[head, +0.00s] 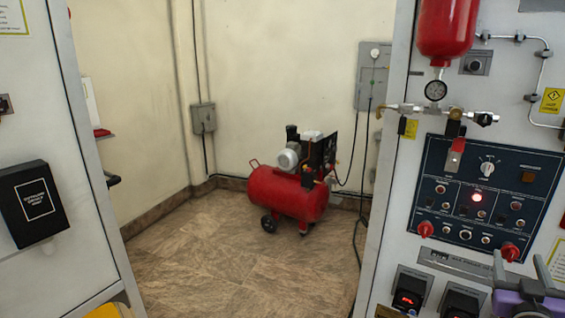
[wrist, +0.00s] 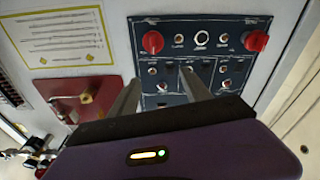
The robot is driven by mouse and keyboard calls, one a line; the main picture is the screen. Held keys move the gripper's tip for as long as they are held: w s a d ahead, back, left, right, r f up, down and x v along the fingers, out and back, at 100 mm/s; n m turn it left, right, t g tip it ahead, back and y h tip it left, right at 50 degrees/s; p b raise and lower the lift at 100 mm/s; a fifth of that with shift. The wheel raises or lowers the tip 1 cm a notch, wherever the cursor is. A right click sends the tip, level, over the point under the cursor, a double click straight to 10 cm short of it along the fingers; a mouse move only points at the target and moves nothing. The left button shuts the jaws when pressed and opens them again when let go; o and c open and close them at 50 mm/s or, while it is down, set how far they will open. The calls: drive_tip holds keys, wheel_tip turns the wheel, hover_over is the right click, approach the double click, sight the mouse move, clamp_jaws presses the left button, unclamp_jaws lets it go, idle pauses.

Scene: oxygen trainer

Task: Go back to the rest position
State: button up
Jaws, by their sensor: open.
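My gripper (wrist: 161,77) is open in the wrist view. Its two grey fingers stand apart with nothing between them, in front of the dark blue control panel (wrist: 205,52). Whether the fingertips touch the panel I cannot tell. In the head view, part of my purple-and-grey wrist (head: 528,292) shows at the lower right corner, below the control panel (head: 462,178); the fingertips are not clear there.
A red cylinder (head: 446,25) with a gauge and pipework sits above the panel. Digital displays (head: 409,299) are below it. A red compressor (head: 288,191) stands on the tiled floor at the back. A cabinet (head: 45,110) stands left. Floor between the cabinets is clear.

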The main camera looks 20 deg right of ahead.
drive_tip(key=s+a+f+n+t+y+p, duration=0.1)
drive_tip(key=s+a+f+t+y, duration=0.15)
drive_tip(key=a, duration=0.65)
drive_tip(key=s+a+f+n+t+y, duration=0.1)
drive_tip(key=s+a+y, duration=0.15)
drive_tip(key=a, duration=0.55)
drive_tip(key=s+a+f+n+t+y+p, duration=0.1)
drive_tip(key=s+a+f+n+y, duration=0.15)
drive_tip(key=a, duration=0.65)
drive_tip(key=s+a+f+n+g+y+p, duration=0.2)
drive_tip(key=s+a+y, duration=0.5)
drive_tip(key=s+a, duration=0.8)
drive_tip(key=s, duration=0.3)
drive_tip(key=shift+s+a+n+g, duration=0.25)
drive_tip(key=shift+s+n+g, duration=0.05)
drive_tip(key=shift+n+g, duration=0.05)
drive_tip(key=shift+f, duration=0.1)
